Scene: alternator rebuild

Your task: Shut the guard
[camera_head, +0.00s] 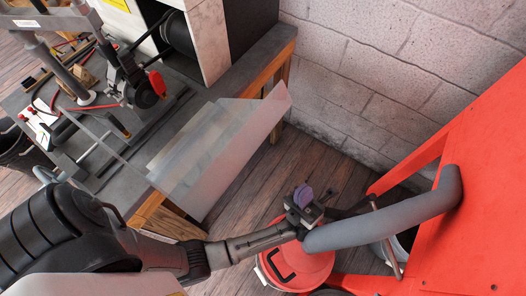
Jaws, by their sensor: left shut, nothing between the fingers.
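The guard (215,150) is a clear, see-through panel standing open at the right side of the grey bench (262,62). It slants out past the bench edge over the floor. My left arm comes in from the lower left, and my left gripper (312,210) is shut and empty, to the right of and below the guard, apart from it. The gripper is small and partly overlaps the red things behind it, so its fingertips are hard to make out. My right gripper is not in view.
A red cart (480,200) with a thick grey handle (385,217) stands close on the right. A red bucket-like container (298,268) is on the floor below the gripper. A machine (140,80) and tools crowd the bench. A block wall (370,60) stands behind.

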